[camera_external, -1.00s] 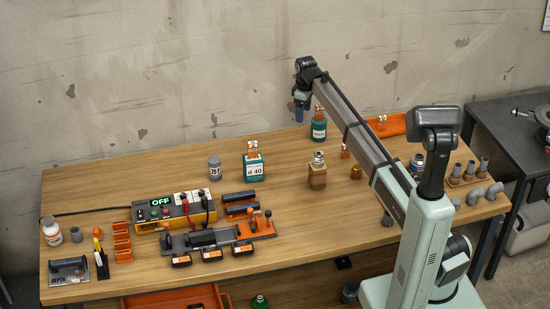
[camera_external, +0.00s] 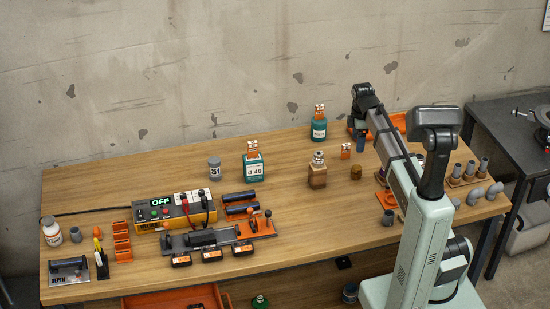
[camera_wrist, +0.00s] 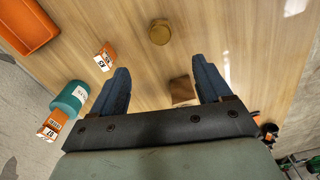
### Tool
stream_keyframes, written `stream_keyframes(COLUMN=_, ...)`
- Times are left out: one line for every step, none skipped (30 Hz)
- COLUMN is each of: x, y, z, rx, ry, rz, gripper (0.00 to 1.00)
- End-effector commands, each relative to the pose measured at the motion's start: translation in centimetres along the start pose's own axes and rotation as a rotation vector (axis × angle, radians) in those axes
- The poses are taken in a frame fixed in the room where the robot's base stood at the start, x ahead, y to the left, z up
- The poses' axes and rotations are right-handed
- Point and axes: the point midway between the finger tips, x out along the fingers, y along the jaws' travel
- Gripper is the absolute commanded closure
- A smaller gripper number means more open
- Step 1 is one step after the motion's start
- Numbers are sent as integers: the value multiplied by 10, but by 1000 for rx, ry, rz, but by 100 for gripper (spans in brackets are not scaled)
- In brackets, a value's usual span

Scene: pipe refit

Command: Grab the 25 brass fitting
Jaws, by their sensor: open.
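A small round brass fitting (camera_external: 356,172) stands on the wooden bench. It also shows near the top middle of the wrist view (camera_wrist: 160,32), beyond my fingertips and roughly centred between them. No number is readable on it. My gripper (camera_external: 360,146) hangs above the bench in the external view, a little behind the brass fitting in the picture. In the wrist view my gripper (camera_wrist: 161,82) is open, with its two blue fingers apart and nothing held between them.
A small orange labelled block (camera_external: 346,151) and a teal bottle (camera_external: 319,130) stand behind. An orange tray (camera_wrist: 25,24) lies at the wrist view's upper left. Grey pipe pieces (camera_external: 476,196) sit at right.

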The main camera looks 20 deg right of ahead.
Motion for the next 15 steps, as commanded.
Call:
stream_keyframes(x=0, y=0, z=0, rx=-22, ry=0, rz=-1, gripper=22)
stream_keyframes(x=0, y=0, z=0, rx=-32, ry=0, rz=-1, gripper=22)
stream_keyframes(x=2, y=0, z=0, rx=-43, ry=0, rz=-1, gripper=22)
stream_keyframes(x=3, y=0, z=0, rx=-48, ry=0, rz=-2, gripper=22)
stream_keyframes(x=6, y=0, z=0, rx=-52, ry=0, rz=-2, gripper=22)
stream_keyframes(x=9, y=-1, z=0, rx=-53, ry=-1, rz=-3, gripper=22)
stream_keyframes(x=12, y=-1, z=0, rx=-53, ry=-1, rz=-3, gripper=22)
stream_keyframes(x=16, y=-1, z=0, rx=-53, ry=-1, rz=-3, gripper=22)
stream_keyframes(x=22, y=-1, z=0, rx=-53, ry=-1, rz=-3, gripper=22)
stream_keyframes(x=27, y=-1, z=0, rx=-52, ry=-1, rz=-3, gripper=22)
stream_keyframes(x=31, y=-1, z=0, rx=-52, ry=-1, rz=-3, gripper=22)
stream_keyframes(x=37, y=-1, z=0, rx=-52, ry=-1, rz=-4, gripper=22)
stream_keyframes(x=41, y=-1, z=0, rx=-52, ry=-1, rz=-3, gripper=22)
stream_keyframes(x=46, y=-1, z=0, rx=-51, ry=-1, rz=-3, gripper=22)
stream_keyframes(x=52, y=-1, z=0, rx=-51, ry=-1, rz=-3, gripper=22)
